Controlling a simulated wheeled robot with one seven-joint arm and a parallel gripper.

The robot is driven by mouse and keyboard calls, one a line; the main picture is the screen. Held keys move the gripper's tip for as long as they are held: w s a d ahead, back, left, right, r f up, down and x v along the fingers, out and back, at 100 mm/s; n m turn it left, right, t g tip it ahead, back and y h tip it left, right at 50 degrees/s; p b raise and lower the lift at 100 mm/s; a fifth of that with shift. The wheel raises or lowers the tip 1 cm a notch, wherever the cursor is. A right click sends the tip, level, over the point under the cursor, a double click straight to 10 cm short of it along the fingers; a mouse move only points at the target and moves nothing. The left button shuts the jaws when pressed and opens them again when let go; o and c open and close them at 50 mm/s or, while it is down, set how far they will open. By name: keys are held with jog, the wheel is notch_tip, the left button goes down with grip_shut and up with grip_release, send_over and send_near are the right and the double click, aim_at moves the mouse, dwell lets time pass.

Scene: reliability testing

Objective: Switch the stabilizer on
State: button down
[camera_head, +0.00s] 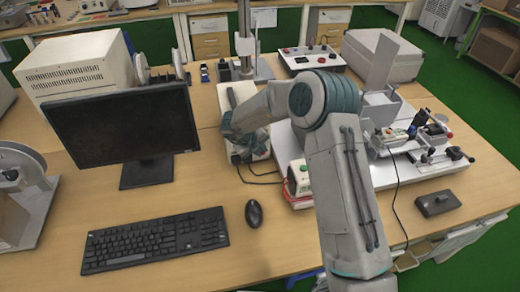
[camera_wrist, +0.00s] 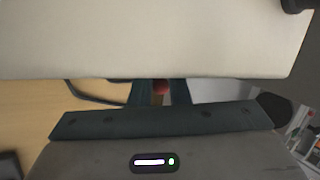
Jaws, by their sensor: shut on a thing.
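In the wrist view, my gripper (camera_wrist: 160,95) reaches down in front of a pale, flat-topped casing (camera_wrist: 160,40). Its two dark fingers are closed around a small red part (camera_wrist: 160,87) at the casing's edge, which looks like a switch. The fingers hide most of this part, so I cannot tell its position. In the head view, my arm's end is at a beige box (camera_head: 260,153) right of the monitor, which seems to be the stabilizer. My arm covers part of the box, and the fingertips and red part are hidden there.
A monitor (camera_head: 125,125) stands left of the box, with a keyboard (camera_head: 155,240) and mouse (camera_head: 254,213) in front. A small white-and-red unit (camera_head: 299,182) is close to my forearm. Dark cables lie by the box. A white instrument platform (camera_head: 425,165) stands right.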

jog(key=shift+s, duration=0.1)
jog(key=c, duration=1.4)
grip_release()
jog(key=shift+c, duration=0.2)
jog(key=v, duration=1.3)
jog(key=shift+a+r+b, duration=0.2)
jog(key=shift+r+b, duration=0.15)
jog(key=shift+b, duration=0.05)
jog(key=shift+s, duration=0.1)
